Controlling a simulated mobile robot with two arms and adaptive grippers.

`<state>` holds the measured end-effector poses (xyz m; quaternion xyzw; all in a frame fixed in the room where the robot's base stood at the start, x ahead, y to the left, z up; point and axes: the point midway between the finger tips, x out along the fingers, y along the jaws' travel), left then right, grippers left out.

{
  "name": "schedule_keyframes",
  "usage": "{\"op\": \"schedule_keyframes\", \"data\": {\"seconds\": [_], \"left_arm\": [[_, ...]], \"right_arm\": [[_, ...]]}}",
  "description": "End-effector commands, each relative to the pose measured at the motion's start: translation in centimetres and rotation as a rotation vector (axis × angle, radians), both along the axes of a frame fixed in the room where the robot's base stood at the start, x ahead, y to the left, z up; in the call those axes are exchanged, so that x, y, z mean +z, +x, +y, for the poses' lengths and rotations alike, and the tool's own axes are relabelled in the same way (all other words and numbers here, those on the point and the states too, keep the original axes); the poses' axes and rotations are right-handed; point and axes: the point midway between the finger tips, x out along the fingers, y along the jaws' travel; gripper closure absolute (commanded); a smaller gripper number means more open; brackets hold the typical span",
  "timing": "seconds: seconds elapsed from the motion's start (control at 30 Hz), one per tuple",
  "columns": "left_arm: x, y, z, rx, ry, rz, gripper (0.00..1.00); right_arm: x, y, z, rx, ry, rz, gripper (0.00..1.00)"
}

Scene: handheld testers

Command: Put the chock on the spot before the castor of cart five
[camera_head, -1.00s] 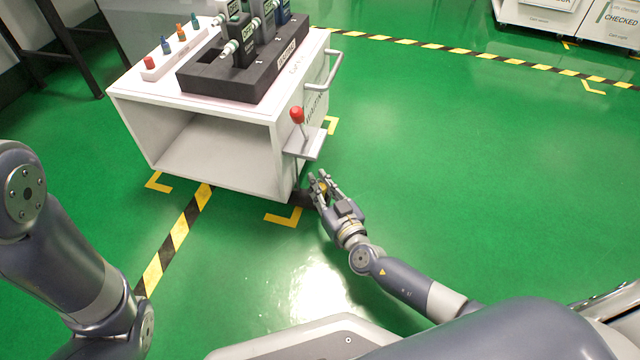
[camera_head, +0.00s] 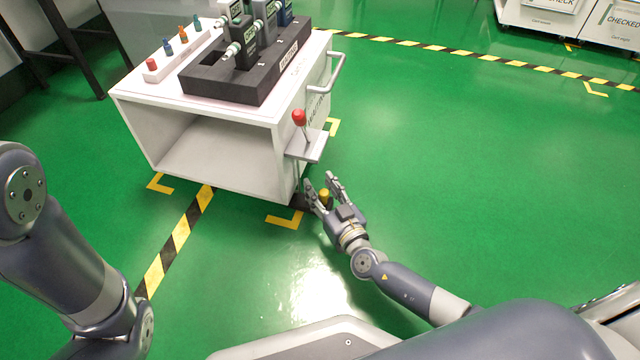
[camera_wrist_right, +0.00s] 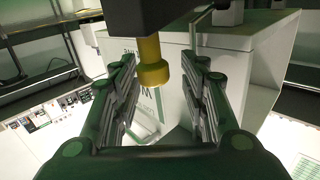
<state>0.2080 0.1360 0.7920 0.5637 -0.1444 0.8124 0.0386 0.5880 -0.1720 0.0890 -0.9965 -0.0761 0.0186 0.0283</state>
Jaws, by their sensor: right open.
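The white cart (camera_head: 225,185) stands at upper left in the head view; its number cannot be read. The chock (camera_head: 325,197), a dark piece with a yellow knob, is low at the cart's near right corner. In the wrist view the chock's dark body (camera_wrist_right: 155,16) and yellow knob (camera_wrist_right: 152,68) show between the fingers. My right gripper (camera_head: 320,184) is open, its fingers spread on either side of the knob, apart from it. The castor and the floor spot cannot be made out clearly. My left arm shows at the left, its gripper out of view.
A red-topped lever (camera_head: 299,118) on a small shelf juts from the cart above my right gripper. A handle (camera_head: 335,72) sticks out behind it. Yellow corner marks (camera_head: 285,221) lie on the floor. The green floor to the right is clear.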

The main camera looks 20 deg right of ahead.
Motion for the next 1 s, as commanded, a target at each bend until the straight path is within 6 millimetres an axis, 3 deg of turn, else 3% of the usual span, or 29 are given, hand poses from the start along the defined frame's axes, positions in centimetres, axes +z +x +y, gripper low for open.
{"op": "schedule_keyframes", "data": {"seconds": [0.03, 0.3, 0.5, 1.0], "left_arm": [[0.5, 0.0, 0.0, 0.0, 0.0, 0.001, 1.0], [1.9, 0.0, 0.0, 0.0, 0.0, 0.0, 1.0], [2.5, 0.0, 0.0, 0.0, 0.0, 0.0, 1.0], [2.7, 0.0, 0.1, -0.002, -0.004, 0.002, 1.0]], "right_arm": [[-0.3, -1.5, -0.2, 0.005, -0.006, 0.011, 0.59], [0.2, -7.5, -1.2, 0.005, -0.006, 0.008, 0.59], [0.5, -10.3, -1.6, 0.002, -0.004, 0.004, 0.59], [0.7, -11.1, -1.7, 0.001, -0.002, 0.002, 0.59]]}}
